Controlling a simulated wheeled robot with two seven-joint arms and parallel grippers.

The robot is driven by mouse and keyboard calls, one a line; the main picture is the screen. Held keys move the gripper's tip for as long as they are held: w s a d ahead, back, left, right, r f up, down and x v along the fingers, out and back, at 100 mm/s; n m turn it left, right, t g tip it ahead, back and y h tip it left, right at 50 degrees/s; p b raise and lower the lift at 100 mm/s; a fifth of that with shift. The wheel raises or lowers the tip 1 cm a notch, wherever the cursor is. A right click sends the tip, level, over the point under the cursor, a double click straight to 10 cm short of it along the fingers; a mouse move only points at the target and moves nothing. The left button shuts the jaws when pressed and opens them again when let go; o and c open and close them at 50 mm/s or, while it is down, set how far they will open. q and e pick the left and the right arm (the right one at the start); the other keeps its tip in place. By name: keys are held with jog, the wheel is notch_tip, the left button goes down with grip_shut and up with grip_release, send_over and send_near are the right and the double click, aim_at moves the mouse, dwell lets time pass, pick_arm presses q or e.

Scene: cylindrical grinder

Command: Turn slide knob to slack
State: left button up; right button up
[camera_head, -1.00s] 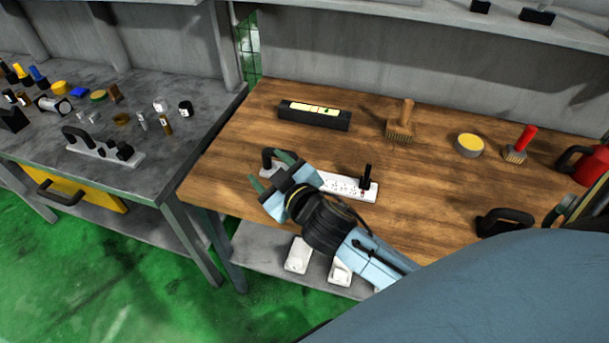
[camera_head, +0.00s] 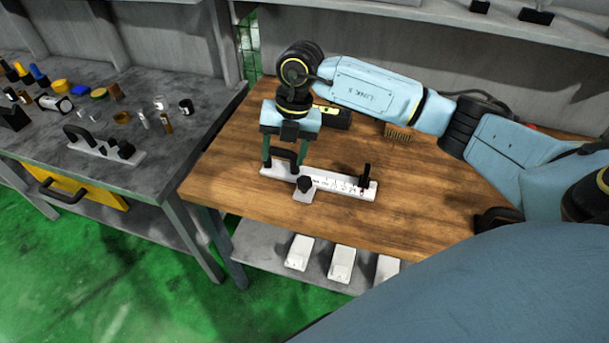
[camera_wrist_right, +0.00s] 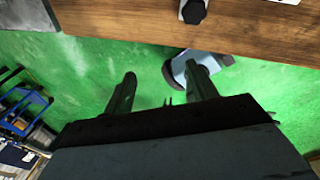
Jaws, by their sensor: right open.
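The slide (camera_head: 330,184), a white scaled bar, lies on the wooden bench. A black arched handle (camera_head: 283,156) is at its left end and a black upright piece (camera_head: 367,176) at its right end. A dark knob (camera_head: 304,184) sits on a small white tab at its front edge. The knob also shows at the top of the right wrist view (camera_wrist_right: 193,11). My right gripper (camera_head: 284,163) is open and points down by the arched handle, left of and behind the knob. Whether it touches the handle is unclear. My left gripper is not in view.
A black level-like block (camera_head: 335,117) and a brush (camera_head: 397,133) lie behind, partly covered by my right arm. The wooden bench (camera_head: 240,190) is clear left and in front of the slide. A grey bench (camera_head: 185,150) with small parts stands left.

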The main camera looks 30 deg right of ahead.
jog(key=r+m+h, duration=0.1)
jog(key=h, duration=0.1)
send_over(304, 180)
notch_tip(304, 180, down, 13)
jog(key=shift+f, duration=0.1)
jog(key=c, duration=1)
